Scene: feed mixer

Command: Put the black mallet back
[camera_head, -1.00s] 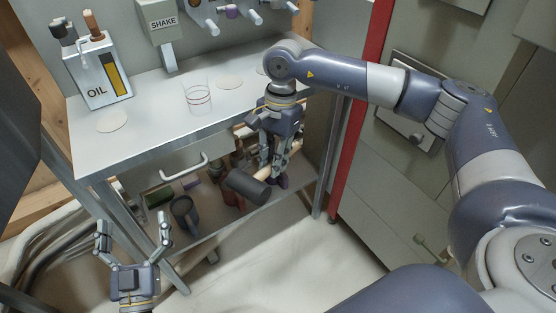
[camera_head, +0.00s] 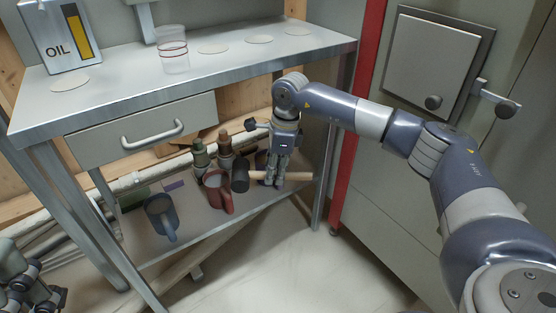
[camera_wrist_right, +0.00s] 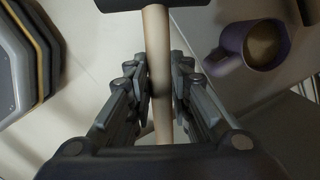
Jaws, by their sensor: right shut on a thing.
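The black mallet (camera_head: 240,174) has a dark cylindrical head and a pale wooden handle. My right gripper (camera_head: 271,181) reaches down over the lower shelf (camera_head: 195,233) and is shut on the handle, with the head to its left. In the right wrist view the handle runs between the fingers (camera_wrist_right: 160,88), and the head (camera_wrist_right: 165,3) is cut off by the top edge. I cannot tell whether the mallet touches the shelf. My left gripper (camera_head: 35,290) is partly in view at the lower left; its opening is unclear.
On the lower shelf stand a red mug (camera_head: 217,190), a blue mug (camera_head: 160,214), a purple mug (camera_wrist_right: 255,45) and two bottles, green (camera_head: 200,156) and brown (camera_head: 225,151). A drawer (camera_head: 150,130) and the tabletop (camera_head: 120,92) are above. A red post (camera_head: 361,100) is at right.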

